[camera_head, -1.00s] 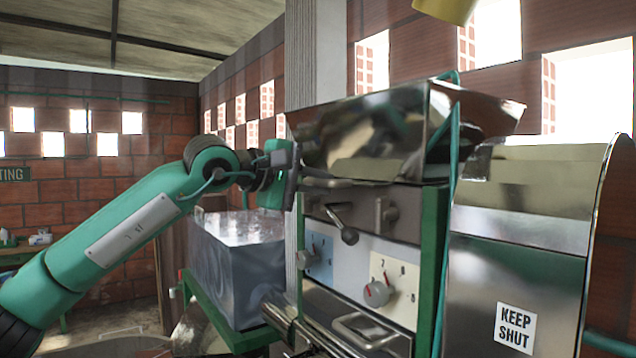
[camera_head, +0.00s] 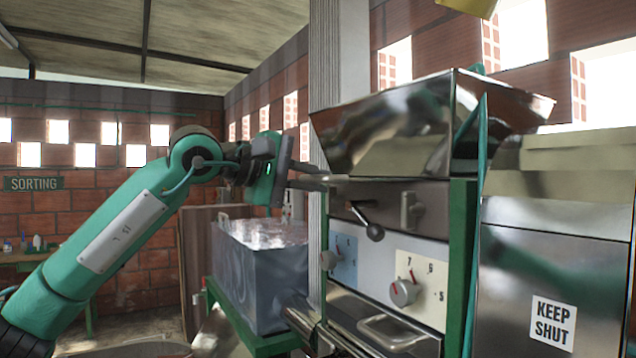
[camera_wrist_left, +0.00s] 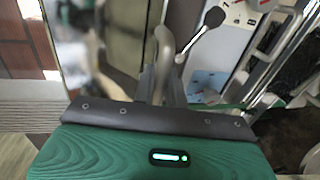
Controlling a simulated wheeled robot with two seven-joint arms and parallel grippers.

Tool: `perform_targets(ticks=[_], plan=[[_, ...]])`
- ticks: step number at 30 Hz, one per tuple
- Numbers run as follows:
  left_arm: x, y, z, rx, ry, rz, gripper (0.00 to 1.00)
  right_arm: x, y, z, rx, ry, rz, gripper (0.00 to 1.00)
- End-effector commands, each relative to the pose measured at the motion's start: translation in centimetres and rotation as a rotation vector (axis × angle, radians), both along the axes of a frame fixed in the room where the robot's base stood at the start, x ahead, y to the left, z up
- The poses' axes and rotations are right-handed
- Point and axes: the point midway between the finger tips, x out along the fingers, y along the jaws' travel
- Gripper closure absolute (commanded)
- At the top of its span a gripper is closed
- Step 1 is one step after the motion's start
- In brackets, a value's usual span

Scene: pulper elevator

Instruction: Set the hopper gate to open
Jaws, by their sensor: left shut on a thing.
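The steel hopper (camera_head: 385,125) sits on top of the machine at the centre of the head view. My left gripper (camera_head: 325,181) reaches in from the left to just below the hopper's lower left edge. In the left wrist view its fingers (camera_wrist_left: 160,85) are shut on a grey curved handle (camera_wrist_left: 163,45), which appears to be the hopper gate handle. The fingers hide part of this handle, and the gate plate itself cannot be made out. My right gripper is out of view.
A lever with a dark ball knob (camera_head: 374,231) sticks out just right of and below the gripper. A numbered dial (camera_head: 403,292) is lower down. A grey metal tank (camera_head: 265,275) stands below my arm. A "KEEP SHUT" cover (camera_head: 510,290) is at right.

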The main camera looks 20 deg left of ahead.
Motion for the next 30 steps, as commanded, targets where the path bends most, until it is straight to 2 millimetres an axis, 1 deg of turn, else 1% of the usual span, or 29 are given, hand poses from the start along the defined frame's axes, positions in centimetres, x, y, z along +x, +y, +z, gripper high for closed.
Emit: perform_targets(ticks=[1, 3, 11, 14, 16, 20, 27, 30], plan=[[0.0, -0.1, -0.3, 0.005, 0.007, -0.002, 0.81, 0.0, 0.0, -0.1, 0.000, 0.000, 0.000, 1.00], [0.0, -0.1, -0.3, 0.004, 0.006, -0.002, 0.69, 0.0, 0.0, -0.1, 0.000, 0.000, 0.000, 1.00], [0.0, 0.0, -0.2, 0.002, 0.003, -0.001, 0.69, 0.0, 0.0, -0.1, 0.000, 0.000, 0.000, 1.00], [-0.4, 0.3, -0.1, 0.001, 0.002, 0.000, 0.69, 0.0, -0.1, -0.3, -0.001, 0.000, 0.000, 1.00], [-0.9, 0.8, 0.0, 0.000, 0.000, 0.001, 0.69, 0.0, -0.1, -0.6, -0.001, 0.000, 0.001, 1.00], [-2.8, 2.3, 0.3, -0.001, 0.000, 0.002, 0.69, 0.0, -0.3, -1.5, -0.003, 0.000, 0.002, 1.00], [-7.2, 5.7, 1.4, 0.000, 0.000, 0.002, 0.69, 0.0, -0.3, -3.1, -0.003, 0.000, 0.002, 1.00], [-8.7, 6.8, 1.8, 0.000, 0.001, 0.001, 0.69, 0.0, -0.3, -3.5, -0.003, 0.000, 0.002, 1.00]])
